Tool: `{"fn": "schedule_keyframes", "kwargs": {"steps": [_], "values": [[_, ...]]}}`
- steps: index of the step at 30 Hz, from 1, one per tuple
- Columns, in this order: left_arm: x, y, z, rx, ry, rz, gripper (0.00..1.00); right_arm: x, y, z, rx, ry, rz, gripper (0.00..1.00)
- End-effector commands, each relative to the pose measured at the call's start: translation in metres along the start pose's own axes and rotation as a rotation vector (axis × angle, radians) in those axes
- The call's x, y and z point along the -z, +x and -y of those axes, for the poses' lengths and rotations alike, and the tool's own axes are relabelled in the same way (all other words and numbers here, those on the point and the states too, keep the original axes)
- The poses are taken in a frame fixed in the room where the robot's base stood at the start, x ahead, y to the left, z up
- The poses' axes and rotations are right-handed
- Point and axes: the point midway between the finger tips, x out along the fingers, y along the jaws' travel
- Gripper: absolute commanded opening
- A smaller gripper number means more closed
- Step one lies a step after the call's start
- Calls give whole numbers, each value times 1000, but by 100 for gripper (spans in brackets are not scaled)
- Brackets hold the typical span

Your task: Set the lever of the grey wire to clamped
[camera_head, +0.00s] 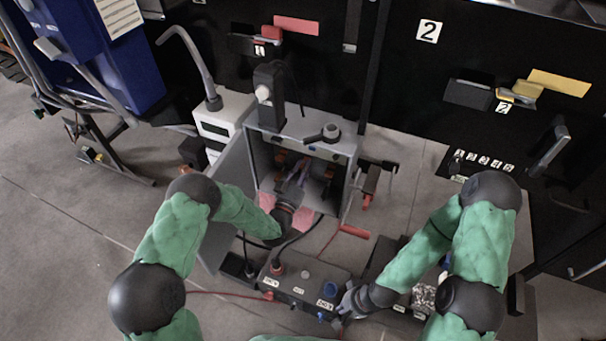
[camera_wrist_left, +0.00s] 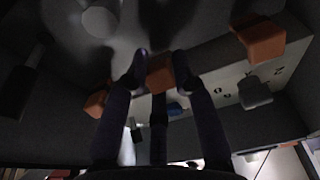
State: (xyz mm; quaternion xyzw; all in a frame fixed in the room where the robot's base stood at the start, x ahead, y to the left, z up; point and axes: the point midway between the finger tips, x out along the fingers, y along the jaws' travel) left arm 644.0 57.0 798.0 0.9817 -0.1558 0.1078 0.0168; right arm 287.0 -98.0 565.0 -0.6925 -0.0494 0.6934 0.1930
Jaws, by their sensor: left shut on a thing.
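My left gripper (camera_head: 296,174) reaches into the open grey cabinet (camera_head: 356,160). In the left wrist view its two dark fingertips (camera_wrist_left: 160,68) are on either side of the middle orange lever (camera_wrist_left: 160,75), shut on it. Another orange lever (camera_wrist_left: 262,42) is to the right and a third (camera_wrist_left: 97,103) to the left. A grey piece (camera_wrist_left: 253,92) shows below the right lever and a blue piece (camera_wrist_left: 175,110) below the middle one. I cannot tell which is the grey wire. My right gripper (camera_head: 349,303) is beside the black control box, its jaws unclear.
The black control box (camera_head: 310,278) with labels and a blue knob stands in front of the cabinet. The cabinet's grey door (camera_head: 232,165) is swung open to the left. A red-handled tool (camera_head: 354,231) lies right of my left gripper. Cabinet walls close in around the left fingers.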

Motion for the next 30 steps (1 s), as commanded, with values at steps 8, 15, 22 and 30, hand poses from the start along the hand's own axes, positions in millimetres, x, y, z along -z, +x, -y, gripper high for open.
{"fn": "schedule_keyframes", "kwargs": {"steps": [8,15,22,30], "values": [[2,1,2,2,2,-36,0,0,8,-3,0,0,0,0],[2,2,2,2,2,-36,32,0,8,-3,0,0,-1,0],[1,1,1,1,0,-32,49,0,8,-3,0,0,0,0],[2,1,0,1,0,-21,49,0,4,-1,0,0,-1,0]]}}
